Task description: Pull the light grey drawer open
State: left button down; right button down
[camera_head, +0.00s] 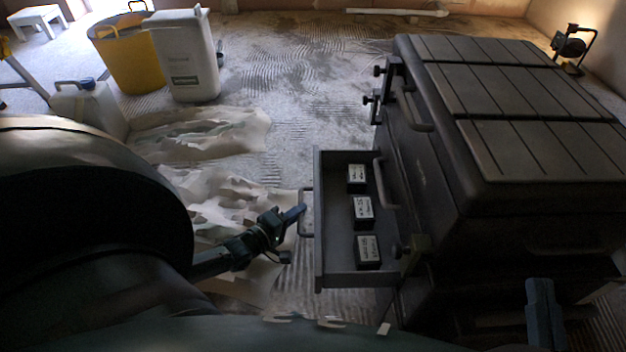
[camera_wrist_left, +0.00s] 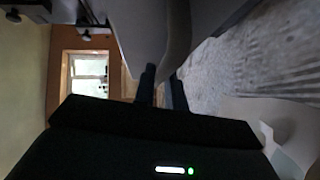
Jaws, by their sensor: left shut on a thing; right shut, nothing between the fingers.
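The grey drawer (camera_head: 319,225) stands well out from the left side of a dark cabinet (camera_head: 430,160). Its inside shows, with three small labelled dark boxes (camera_head: 362,208) in a row. The drawer's bar handle (camera_head: 306,232) is on its front face. My left gripper (camera_head: 297,215) is at this handle and shut on it. My right gripper (camera_head: 542,305) is shut and empty, low at the right in front of the cabinet.
Other handles (camera_head: 415,110) show on the cabinet above the drawer. Crumpled sheets (camera_head: 225,190) lie on the floor left of the drawer. A yellow tub (camera_head: 128,58) and a white canister (camera_head: 187,60) stand behind them. A lamp (camera_head: 573,45) stands behind the cabinet.

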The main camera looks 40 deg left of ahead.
pick_arm(q)
jog(key=shift+s+a, duration=0.3)
jog(key=shift+a, duration=0.15)
jog(key=c, duration=1.5)
grip_release()
jog(key=shift+o, duration=0.2)
pick_arm(e)
jog(key=shift+s, duration=0.1)
pick_arm(q)
jog(key=s+a+r+p, duration=0.1)
jog(key=s+p, duration=0.3)
jog(key=s, duration=0.9)
jog(key=shift+a+r, duration=0.3)
jog(key=shift+r, duration=0.1)
pick_arm(e)
jog(key=shift+d+n+h, duration=0.4)
jog(key=shift+d, duration=0.05)
jog(key=shift+a+r, duration=0.1)
jog(key=shift+a, duration=0.05)
